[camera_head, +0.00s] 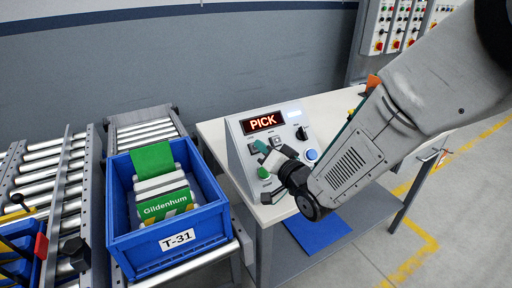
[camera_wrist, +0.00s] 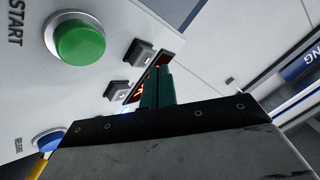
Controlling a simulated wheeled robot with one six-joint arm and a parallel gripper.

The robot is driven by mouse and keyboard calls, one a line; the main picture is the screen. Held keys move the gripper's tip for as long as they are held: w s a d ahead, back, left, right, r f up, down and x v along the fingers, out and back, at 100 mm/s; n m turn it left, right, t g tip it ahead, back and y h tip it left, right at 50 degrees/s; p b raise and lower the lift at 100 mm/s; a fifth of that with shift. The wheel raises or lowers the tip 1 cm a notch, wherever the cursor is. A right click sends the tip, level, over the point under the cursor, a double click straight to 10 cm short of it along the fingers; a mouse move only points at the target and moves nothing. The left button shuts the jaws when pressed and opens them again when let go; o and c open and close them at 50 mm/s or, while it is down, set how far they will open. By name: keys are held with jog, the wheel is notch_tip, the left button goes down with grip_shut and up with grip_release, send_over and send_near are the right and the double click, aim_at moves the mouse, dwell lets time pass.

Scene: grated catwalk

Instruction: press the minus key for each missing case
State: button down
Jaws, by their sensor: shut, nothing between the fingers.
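The control box (camera_head: 240,150) stands on the table, its display (camera_head: 263,122) reading PICK. Two small grey keys sit below the display. In the wrist view they are an upper key (camera_wrist: 138,52) and a lower key (camera_wrist: 117,91); I cannot read which is the minus. My gripper (camera_head: 261,146) is shut and empty, its teal fingers in front of the box near the keys. The fingers also show in the wrist view (camera_wrist: 158,80), beside the keys and partly covering the display; contact cannot be told. A blue tote (camera_head: 135,250) marked T-31 holds green-and-white Gildenhum cases (camera_head: 165,207).
A green START button (camera_head: 264,172), a black knob (camera_head: 301,132) and a blue button (camera_head: 311,154) are also on the box. Roller conveyors (camera_head: 145,132) lie at left. The white table (camera_head: 220,128) carries the box. A blue mat (camera_head: 318,232) lies below.

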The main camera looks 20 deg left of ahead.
jog(key=s+d+r, duration=0.2)
jog(key=r, duration=0.1)
jog(key=shift+s+d+r, duration=0.15)
jog(key=shift+d+r, duration=0.1)
jog(key=shift+d, duration=0.1)
dwell(0.3)
dwell(0.6)
